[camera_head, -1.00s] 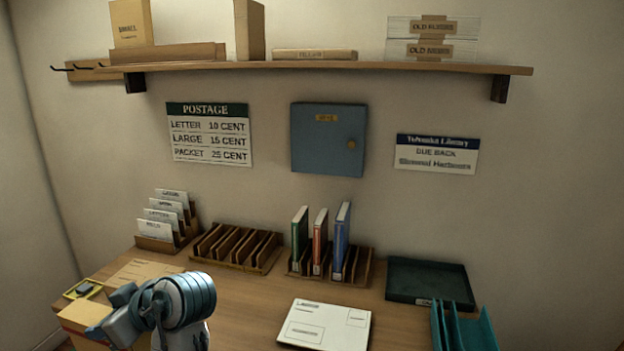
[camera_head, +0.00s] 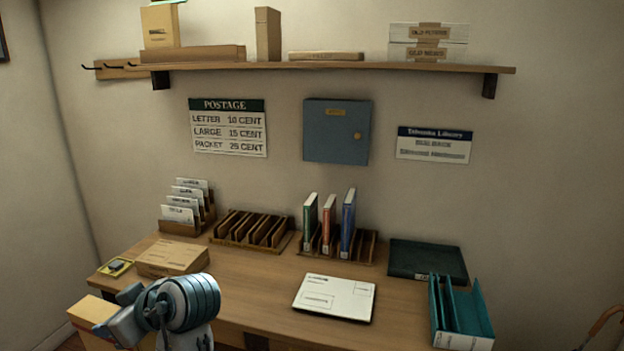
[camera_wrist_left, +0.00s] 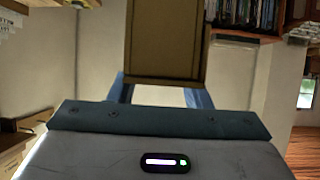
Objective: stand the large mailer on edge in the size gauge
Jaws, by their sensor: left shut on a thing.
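My left gripper (camera_head: 112,328) is at the lower left of the head view, in front of the desk's left part. It is shut on a tan cardboard piece (camera_head: 92,308), probably the large mailer. In the left wrist view this brown panel (camera_wrist_left: 165,40) stands between the two blue fingers, pointing away from the wrist. Its far end is out of frame. No rack is legibly marked as the size gauge; an empty wooden slotted rack (camera_head: 236,240) and a teal upright-divider holder (camera_head: 462,338) stand on the desk. My right gripper is not in view.
A white labelled mailer (camera_head: 335,297) lies flat at the desk's front middle. A brown parcel (camera_head: 172,257) lies at the left. A letter sorter (camera_head: 180,228), a rack of books (camera_head: 360,262) and a dark tray (camera_head: 428,259) line the back. Bare desk lies between.

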